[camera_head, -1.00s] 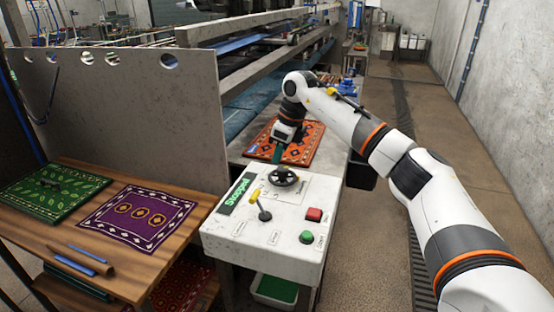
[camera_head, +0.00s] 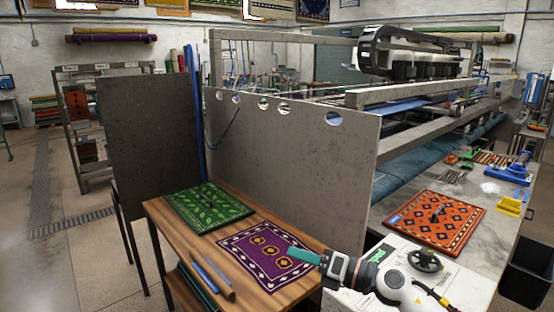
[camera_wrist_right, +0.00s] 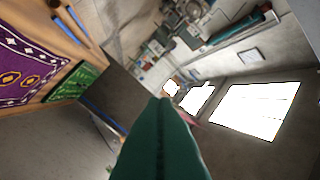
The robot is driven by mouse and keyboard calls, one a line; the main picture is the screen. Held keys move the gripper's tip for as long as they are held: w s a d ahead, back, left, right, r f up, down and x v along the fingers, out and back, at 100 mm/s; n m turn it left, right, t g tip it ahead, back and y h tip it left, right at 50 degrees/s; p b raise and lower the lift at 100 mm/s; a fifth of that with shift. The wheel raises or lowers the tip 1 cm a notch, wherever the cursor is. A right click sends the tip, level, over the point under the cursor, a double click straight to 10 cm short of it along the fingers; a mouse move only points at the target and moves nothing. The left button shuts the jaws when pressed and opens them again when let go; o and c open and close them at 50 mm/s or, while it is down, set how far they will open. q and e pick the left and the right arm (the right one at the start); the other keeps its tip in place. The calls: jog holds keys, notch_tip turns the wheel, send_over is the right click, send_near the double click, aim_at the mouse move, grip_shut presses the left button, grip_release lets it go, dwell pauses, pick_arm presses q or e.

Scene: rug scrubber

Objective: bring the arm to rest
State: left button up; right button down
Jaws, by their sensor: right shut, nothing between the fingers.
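My right arm reaches in from the bottom right of the head view. Its gripper (camera_head: 292,251), with green fingers, points left over the right edge of the purple rug (camera_head: 240,258). The gripper is shut and empty. In the right wrist view the green fingers (camera_wrist_right: 160,125) are pressed together with nothing between them. My left gripper is in neither view. I cannot tell how high the right gripper is above the rug.
The wooden table (camera_head: 163,212) also holds a green rug (camera_head: 205,212). A grey partition (camera_head: 290,160) stands behind it. The white control box (camera_head: 460,284) with a black handwheel (camera_head: 425,261) is at the right, partly behind my arm. An orange rug (camera_head: 434,222) lies beyond it.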

jog(key=s+d+f+m+t+h, duration=0.3)
jog(key=s+d+f+m+h, duration=0.4)
jog(key=m, duration=0.9)
jog(key=s+d+f+m+t+h, duration=0.3)
jog(key=s+d+f+m+h, duration=0.35)
jog(key=m, duration=0.85)
jog(key=s+d+f+m+g+h, duration=0.1)
jog(key=s+f+m+g, duration=0.35)
jog(key=s, duration=0.65)
jog(key=s+d+f+m+g+h, duration=0.1)
jog(key=s+f+m+g, duration=0.1)
jog(key=s+f+g, duration=0.7)
jog(key=s+f+t, duration=0.1)
jog(key=s+f, duration=0.2)
jog(key=f, duration=2)
jog(key=s+d+f+g, duration=0.1)
jog(key=s+d+f, duration=0.1)
jog(key=s+f, duration=1.4)
jog(key=shift+s+d+f+n, duration=0.15)
jog(key=shift+s+d+n, duration=0.2)
jog(key=shift+n, duration=0.1)
